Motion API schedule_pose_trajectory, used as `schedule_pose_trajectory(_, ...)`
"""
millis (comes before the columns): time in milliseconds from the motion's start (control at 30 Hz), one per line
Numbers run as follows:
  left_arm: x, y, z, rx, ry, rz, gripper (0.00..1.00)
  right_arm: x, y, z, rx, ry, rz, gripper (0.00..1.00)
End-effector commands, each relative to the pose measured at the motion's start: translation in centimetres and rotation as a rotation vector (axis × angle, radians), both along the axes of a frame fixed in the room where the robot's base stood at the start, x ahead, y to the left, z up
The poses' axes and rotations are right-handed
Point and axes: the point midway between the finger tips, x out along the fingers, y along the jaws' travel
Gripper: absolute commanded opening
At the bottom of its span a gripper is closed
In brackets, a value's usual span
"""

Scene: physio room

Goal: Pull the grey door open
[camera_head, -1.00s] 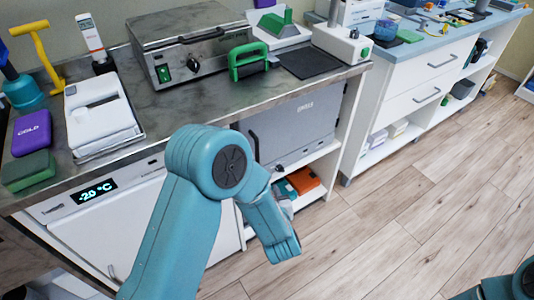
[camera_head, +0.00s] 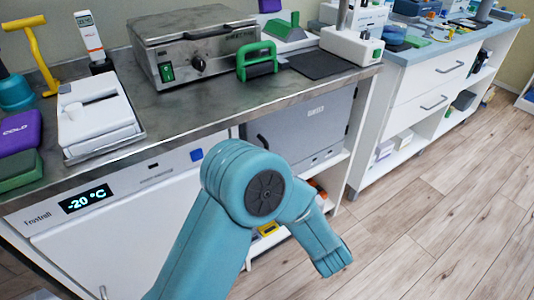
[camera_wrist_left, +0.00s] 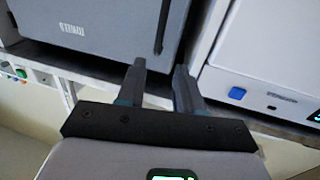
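The grey door (camera_head: 318,122) is the front of a grey cabinet under the steel counter. It looks closed, and its dark upright handle (camera_head: 262,141) is at its left edge in the head view. In the left wrist view the door (camera_wrist_left: 95,28) fills the upper left, with the handle (camera_wrist_left: 163,24) near its edge. My left gripper (camera_wrist_left: 159,78) is open and empty, its two fingers pointing toward the handle, with a gap seeming to remain. My right gripper is not in view.
A white freezer (camera_head: 150,215) with a "-20 °C" display stands left of the grey door. The counter (camera_head: 222,108) above holds a steel heater (camera_head: 195,45) and a green-handled tool (camera_head: 257,62). White drawers (camera_head: 428,85) stand right. Wooden floor in front is clear.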

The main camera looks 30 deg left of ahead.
Motion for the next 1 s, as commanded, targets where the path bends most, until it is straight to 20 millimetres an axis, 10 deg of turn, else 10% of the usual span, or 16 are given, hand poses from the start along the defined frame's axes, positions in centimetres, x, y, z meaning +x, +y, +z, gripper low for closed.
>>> schedule_pose_trajectory(500,6.0,9.6,-0.2,-0.001,0.001,-0.001,0.35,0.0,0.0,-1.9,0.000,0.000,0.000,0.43)
schedule_pose_trajectory(967,6.9,10.7,-0.1,0.000,0.001,-0.006,0.35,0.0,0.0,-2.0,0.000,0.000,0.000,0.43)
schedule_pose_trajectory(1000,6.9,10.7,-0.1,0.000,0.001,-0.006,0.23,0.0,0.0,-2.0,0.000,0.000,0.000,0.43)
